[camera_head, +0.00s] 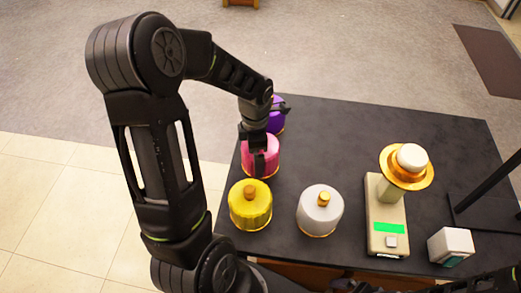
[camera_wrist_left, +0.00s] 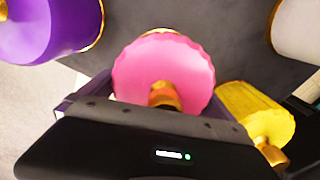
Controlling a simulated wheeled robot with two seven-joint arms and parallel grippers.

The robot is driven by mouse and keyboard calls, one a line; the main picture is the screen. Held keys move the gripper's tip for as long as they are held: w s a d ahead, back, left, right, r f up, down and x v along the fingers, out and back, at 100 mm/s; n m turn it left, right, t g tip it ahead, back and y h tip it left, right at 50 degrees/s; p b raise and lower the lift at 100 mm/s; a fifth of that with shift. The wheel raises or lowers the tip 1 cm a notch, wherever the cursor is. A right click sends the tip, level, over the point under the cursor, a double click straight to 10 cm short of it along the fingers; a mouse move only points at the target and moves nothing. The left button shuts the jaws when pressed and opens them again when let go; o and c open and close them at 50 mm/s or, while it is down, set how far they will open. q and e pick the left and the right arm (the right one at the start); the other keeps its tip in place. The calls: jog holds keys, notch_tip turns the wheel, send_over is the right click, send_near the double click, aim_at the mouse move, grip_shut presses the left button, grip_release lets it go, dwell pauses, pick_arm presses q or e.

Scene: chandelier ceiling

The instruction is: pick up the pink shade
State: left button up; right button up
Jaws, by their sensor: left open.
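The pink shade (camera_head: 268,158) stands on the dark table between the purple shade and the yellow shade. In the head view my left gripper (camera_head: 258,160) is over it and hides part of its top and front. In the left wrist view the pink shade (camera_wrist_left: 165,72) has a scalloped rim and a gold-orange knob pointing towards the gripper. The left jaws are open, with the shade ahead between them; the gripper body covers its lower edge. I cannot tell whether the fingers touch it. My right gripper is not in view.
Close by are the purple shade (camera_head: 276,118), yellow shade (camera_head: 250,207) and white shade (camera_head: 321,212). To the right stand a beige device (camera_head: 386,222) carrying a gold and white lamp part (camera_head: 408,165), and a white cube (camera_head: 451,246). The table's far middle (camera_head: 340,130) is clear.

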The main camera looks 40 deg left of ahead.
pick_arm(q)
jog(key=shift+c, duration=0.6)
jog(key=c, duration=1.1)
